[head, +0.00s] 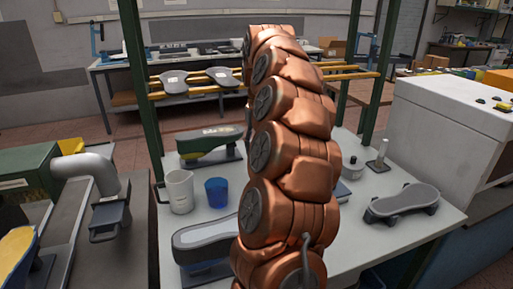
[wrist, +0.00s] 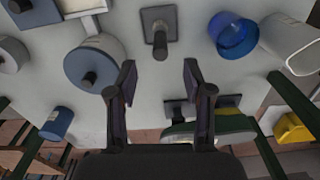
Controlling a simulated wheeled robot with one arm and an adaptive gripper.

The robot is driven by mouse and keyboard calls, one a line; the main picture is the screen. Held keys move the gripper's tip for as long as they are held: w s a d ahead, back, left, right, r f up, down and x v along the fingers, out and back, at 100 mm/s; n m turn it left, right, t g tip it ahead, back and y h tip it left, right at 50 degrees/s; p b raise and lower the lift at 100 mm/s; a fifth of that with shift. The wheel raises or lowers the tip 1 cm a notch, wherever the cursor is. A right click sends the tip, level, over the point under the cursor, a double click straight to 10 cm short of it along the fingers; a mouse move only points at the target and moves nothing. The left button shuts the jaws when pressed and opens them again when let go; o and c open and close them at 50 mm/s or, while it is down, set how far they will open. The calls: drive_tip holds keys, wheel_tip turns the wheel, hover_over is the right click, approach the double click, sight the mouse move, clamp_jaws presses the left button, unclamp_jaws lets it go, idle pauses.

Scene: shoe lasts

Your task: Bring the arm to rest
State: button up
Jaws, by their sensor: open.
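My gripper (wrist: 160,80) shows in the wrist view with its two dark fingers spread apart and nothing between them. It is over the white table (wrist: 160,105), which shows behind and between the fingers. In the head view my copper-coloured arm rises through the middle of the picture and hides part of the table (head: 335,245); the gripper itself does not show there.
A blue cup (head: 217,192), white mug (head: 180,190), green-topped last (head: 210,142) and grey last (head: 205,242) stand left of my arm. Green uprights carry a yellow-railed rack (head: 345,75). A white cabinet (head: 450,130) borders the right.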

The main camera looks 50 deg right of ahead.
idle(0.3)
drive_tip(key=s+a+r+n+p, duration=0.1)
drive_tip(key=a+n, duration=0.1)
drive_tip(key=a, duration=0.9)
drive_tip(key=s+a+r+n+p, duration=0.1)
drive_tip(key=s+a+n+p, duration=0.15)
drive_tip(key=a, duration=0.95)
drive_tip(key=s+a+f+n+g+p, duration=0.1)
drive_tip(key=s+a+f, duration=0.3)
drive_tip(key=s, duration=0.5)
drive_tip(key=s+a+f+n+p, duration=0.1)
drive_tip(key=s+a+f, duration=0.3)
drive_tip(key=s+a, duration=0.4)
drive_tip(key=s, duration=0.2)
drive_tip(key=shift+s+a+g, duration=0.3)
drive_tip(key=shift+g, duration=0.1)
drive_tip(key=shift+c, duration=0.2)
